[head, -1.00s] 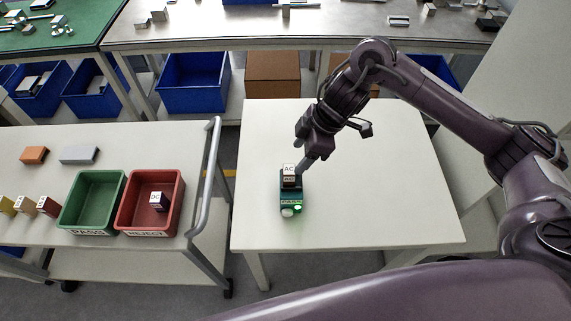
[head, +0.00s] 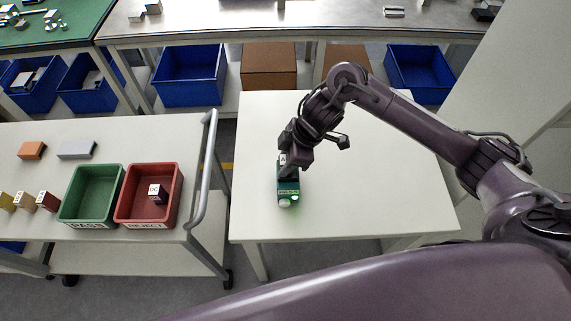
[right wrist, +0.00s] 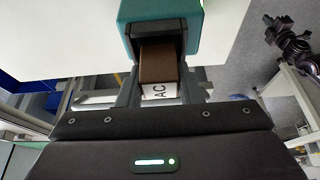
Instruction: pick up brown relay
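The brown relay (right wrist: 159,62) with a white AC label sits in the socket of a teal tester (right wrist: 165,12). In the head view the tester (head: 288,195) stands on the white table, a green light at its front, and only the relay's pale AC face (head: 283,160) shows. My right gripper (head: 287,163) is down over the relay. In the right wrist view its fingers (right wrist: 164,80) are open on either side of the relay, with a small gap at the right one. My left gripper is not in view.
A cart at left holds a green PASS bin (head: 69,208), a red REJECT bin (head: 125,208) with a dark DC relay (head: 157,193) in it, and several small blocks. The cart's rail (head: 209,165) stands between it and the table (head: 370,190). The table's right side is clear.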

